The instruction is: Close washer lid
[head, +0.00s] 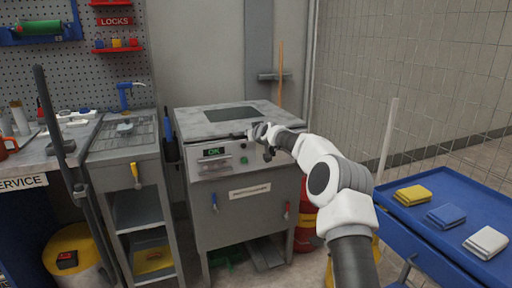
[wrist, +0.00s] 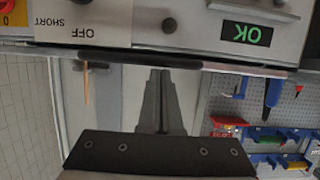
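The washer (head: 225,210) is a grey cabinet on legs in the middle of the head view, with a lettered plate on its front. Its lid (head: 188,119), with a dark window, lies flat or nearly flat on top; a small gap cannot be ruled out. My gripper (head: 252,132) is at the lid's front edge, above the control panel. In the wrist view, which is upside down, the fingers (wrist: 161,78) are together and empty, with tips close to a dark bar (wrist: 180,62) along the front edge. Whether they touch it is unclear.
The panel shows a green OK display (head: 213,152). A blue cart (head: 430,235) with folded cloths stands at right. A grey side bench (head: 125,150) stands at left, and a red and yellow bin (head: 304,235) sits beside the washer, partly behind my arm.

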